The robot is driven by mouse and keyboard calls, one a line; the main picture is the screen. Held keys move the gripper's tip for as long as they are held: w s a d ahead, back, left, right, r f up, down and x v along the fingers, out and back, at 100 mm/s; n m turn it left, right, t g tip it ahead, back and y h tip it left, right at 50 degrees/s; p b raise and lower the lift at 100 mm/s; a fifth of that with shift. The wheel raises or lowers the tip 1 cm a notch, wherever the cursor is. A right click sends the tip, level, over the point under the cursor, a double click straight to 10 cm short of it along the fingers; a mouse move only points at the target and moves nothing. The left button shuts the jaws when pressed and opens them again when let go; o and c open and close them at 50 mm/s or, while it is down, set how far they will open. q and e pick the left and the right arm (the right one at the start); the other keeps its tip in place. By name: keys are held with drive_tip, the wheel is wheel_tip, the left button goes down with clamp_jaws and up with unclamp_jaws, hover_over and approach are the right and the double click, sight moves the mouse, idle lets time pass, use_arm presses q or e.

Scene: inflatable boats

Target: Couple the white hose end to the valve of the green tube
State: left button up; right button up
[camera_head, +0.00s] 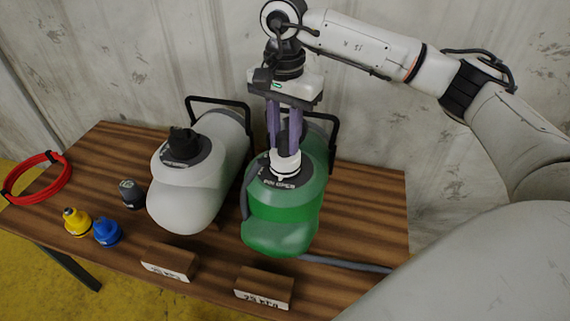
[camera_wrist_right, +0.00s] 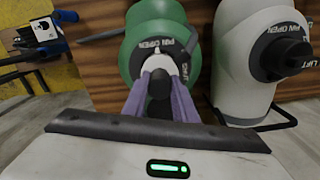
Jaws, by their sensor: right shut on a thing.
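The green tube (camera_head: 283,215) lies on the wooden table, its dark valve plate (camera_head: 272,185) with "PIN OPEN" lettering facing up. The white hose end (camera_head: 285,164) is upright at the valve; I cannot tell whether it is seated. My right gripper (camera_head: 285,145) points down from above, its purple fingers shut on the hose end. In the right wrist view, the fingers (camera_wrist_right: 160,82) close around a dark part, with the white part just beyond over the green tube (camera_wrist_right: 143,25). A grey hose (camera_head: 345,264) lies on the table at the right. My left gripper is not in view.
A grey-white tube (camera_head: 185,205) with a black-capped valve lies close at left. Yellow (camera_head: 77,222), blue (camera_head: 107,232) and dark (camera_head: 131,194) caps, a red hose coil (camera_head: 40,178) and two labelled blocks (camera_head: 264,287) are along the table. A wall stands behind.

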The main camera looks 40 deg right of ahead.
drive_tip(key=shift+m, duration=0.4)
drive_tip(key=m, duration=0.4)
drive_tip(key=shift+p, duration=0.3)
drive_tip(key=shift+m, duration=1.1)
drive_tip(key=shift+w+m+p, duration=0.1)
drive_tip(key=shift+m+p, duration=0.25)
drive_tip(key=shift+m, duration=0.65)
drive_tip(key=o, duration=1.2)
